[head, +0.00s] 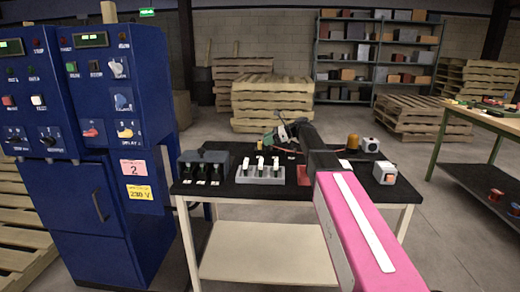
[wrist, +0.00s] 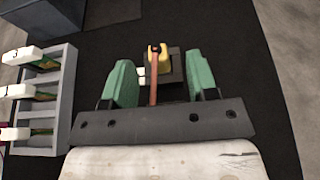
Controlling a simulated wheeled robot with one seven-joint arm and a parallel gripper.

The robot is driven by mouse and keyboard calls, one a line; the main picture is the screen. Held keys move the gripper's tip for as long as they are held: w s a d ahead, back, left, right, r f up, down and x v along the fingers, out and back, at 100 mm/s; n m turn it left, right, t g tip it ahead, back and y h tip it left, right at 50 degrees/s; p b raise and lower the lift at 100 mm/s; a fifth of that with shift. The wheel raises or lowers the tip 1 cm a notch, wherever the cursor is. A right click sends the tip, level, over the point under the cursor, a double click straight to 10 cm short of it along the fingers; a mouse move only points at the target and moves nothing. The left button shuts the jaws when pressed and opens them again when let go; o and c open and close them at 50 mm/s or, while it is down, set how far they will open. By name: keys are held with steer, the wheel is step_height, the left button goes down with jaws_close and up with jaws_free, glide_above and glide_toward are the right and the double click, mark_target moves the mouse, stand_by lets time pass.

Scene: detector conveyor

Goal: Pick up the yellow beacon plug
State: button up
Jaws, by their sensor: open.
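The yellow plug (wrist: 153,62) shows in the wrist view, beyond and between my two fingertips, on or against a small dark block (wrist: 175,66). A thin reddish-brown cable runs from it toward my gripper. My gripper (wrist: 161,78) is open, with a green pad on each side and nothing held between them. In the head view my gripper (head: 278,134) is over the back of the black-topped table (head: 240,191). The plug is too small there to tell for certain.
A grey tray (head: 250,181) holding white-topped plugs stands in front; in the wrist view the tray (wrist: 66,95) is left of my gripper. A dark grey unit (head: 203,157) is at the table's left, an amber dome (head: 353,141) and pale boxes at the right. Blue cabinets (head: 135,90) stand left.

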mark_target(260, 142)
steer(key=x, duration=0.4)
steer(key=shift+s+f, duration=0.1)
jaws_close()
